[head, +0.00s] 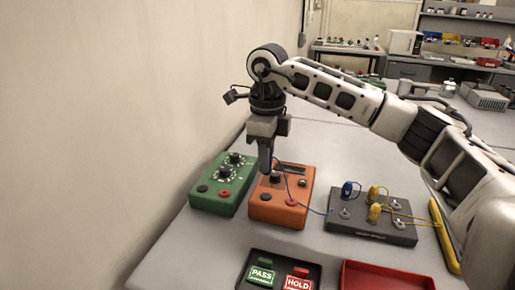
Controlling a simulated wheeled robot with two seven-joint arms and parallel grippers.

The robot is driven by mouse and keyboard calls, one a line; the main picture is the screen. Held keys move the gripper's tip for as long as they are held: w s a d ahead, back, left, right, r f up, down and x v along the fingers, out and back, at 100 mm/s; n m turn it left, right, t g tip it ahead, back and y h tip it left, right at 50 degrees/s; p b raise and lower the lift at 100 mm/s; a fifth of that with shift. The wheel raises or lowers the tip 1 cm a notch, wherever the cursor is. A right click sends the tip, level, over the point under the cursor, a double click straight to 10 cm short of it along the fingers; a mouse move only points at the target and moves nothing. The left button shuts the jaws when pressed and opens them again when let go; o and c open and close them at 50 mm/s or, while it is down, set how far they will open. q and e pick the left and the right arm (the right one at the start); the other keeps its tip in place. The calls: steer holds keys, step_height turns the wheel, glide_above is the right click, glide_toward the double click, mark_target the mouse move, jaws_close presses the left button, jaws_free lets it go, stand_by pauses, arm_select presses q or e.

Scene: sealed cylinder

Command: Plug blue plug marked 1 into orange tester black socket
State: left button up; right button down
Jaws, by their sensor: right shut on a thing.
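The orange tester (281,212) stands on the table with a dark display strip, a dark knob, a black socket (265,197) at front left and a red socket (291,202) at front right. My right gripper (266,165) points down over the tester's back left part, shut on a blue plug that its fingers mostly hide. A thin blue lead (298,200) runs from the gripper to the lead rack (372,228). Any number on the plug is unreadable. I cannot tell the exact height above the tester. My left gripper is out of view.
A green tester (222,182) stands close left of the orange one, near the wall. Another blue plug (347,190) and yellow plugs (375,212) sit on the rack. A black tray (257,264) with PASS and HOLD tags and a red tray (385,277) lie in front.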

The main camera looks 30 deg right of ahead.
steer(key=shift+s, duration=0.2)
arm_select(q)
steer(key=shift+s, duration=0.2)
arm_select(e)
steer(key=shift+f, duration=0.15)
